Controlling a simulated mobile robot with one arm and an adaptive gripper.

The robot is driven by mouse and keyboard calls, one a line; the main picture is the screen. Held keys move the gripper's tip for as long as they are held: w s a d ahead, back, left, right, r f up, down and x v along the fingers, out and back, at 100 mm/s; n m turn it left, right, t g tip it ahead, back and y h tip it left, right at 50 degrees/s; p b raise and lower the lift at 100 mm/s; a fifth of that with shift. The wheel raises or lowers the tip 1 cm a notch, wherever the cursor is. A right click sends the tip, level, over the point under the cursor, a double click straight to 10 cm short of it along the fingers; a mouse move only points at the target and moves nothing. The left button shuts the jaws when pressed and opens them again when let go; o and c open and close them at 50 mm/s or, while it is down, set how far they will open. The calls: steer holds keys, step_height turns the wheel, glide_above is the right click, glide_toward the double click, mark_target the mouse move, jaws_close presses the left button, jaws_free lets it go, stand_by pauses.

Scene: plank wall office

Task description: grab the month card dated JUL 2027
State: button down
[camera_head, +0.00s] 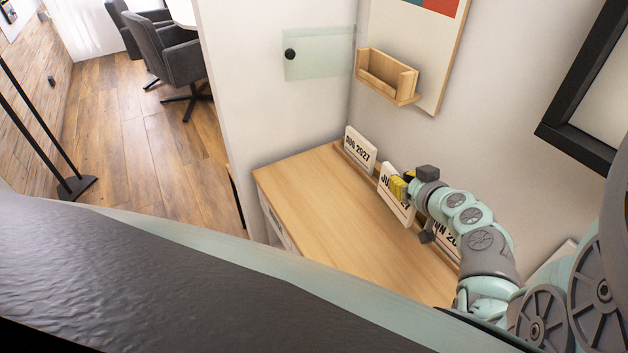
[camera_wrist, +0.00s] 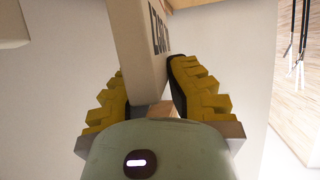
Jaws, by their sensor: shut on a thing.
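The month card (camera_head: 389,203) in the middle of the row is white with black print. It reads "JU" and "27"; the rest is hidden behind my gripper. My gripper (camera_head: 402,187) has yellow fingers and is at this card's upper right part. In the wrist view, the card (camera_wrist: 137,45) runs between the two yellow fingers, with dark print on its right side, and my gripper (camera_wrist: 147,78) is shut on it. In the head view the card stands tilted, at or just above the desk; I cannot tell if it touches.
An AUG 2027 card (camera_head: 360,149) stands at the back of the wooden desk (camera_head: 315,185). A card reading "UN 20" (camera_head: 449,238) is partly behind my arm. A wooden wall holder (camera_head: 388,78) hangs above. The desk's left part is clear.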

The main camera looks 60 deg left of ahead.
steer(key=s+d+b, duration=0.2)
steer(key=s+d, duration=0.1)
steer(key=s, duration=0.7)
steer(key=shift+r, duration=0.45)
